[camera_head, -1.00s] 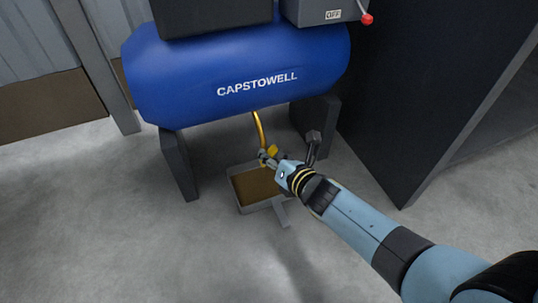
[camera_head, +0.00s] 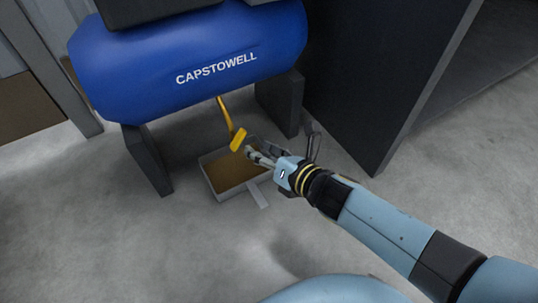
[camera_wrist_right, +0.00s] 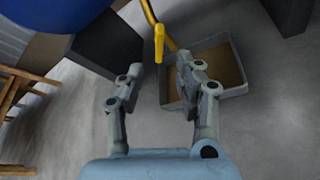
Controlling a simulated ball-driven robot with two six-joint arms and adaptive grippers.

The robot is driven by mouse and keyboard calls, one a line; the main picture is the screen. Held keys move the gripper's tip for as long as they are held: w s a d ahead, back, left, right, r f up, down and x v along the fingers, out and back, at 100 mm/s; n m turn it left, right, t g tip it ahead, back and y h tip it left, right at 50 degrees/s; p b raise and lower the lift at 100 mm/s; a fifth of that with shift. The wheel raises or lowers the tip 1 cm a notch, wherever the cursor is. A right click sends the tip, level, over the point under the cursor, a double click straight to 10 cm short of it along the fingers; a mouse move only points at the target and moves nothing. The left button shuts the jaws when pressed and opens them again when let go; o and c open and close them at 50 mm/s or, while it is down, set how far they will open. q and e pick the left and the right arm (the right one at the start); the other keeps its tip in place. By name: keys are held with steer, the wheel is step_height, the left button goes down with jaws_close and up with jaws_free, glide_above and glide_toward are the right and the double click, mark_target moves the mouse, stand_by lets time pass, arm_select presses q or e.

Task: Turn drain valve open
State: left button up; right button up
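The yellow drain valve handle (camera_head: 238,139) sits at the lower end of a thin yellow pipe (camera_head: 225,114) under the blue CAPSTOWELL tank (camera_head: 190,62). In the head view it lies slantwise across the pipe's end. The right wrist view shows the handle (camera_wrist_right: 159,44) ahead of the fingertips, in line with the gap between them. My right gripper (camera_head: 257,153) is just right of and below the handle, apparently apart from it. In the wrist view the right gripper (camera_wrist_right: 160,65) has its fingers spread with nothing between them. My left gripper is not in view.
A grey drip tray (camera_head: 209,184) with a brown bottom lies on the floor below the valve. Dark support legs (camera_head: 147,160) flank it. A tall dark cabinet (camera_head: 385,75) stands at the right.

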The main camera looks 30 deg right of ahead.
steer(key=shift+v, duration=1.6)
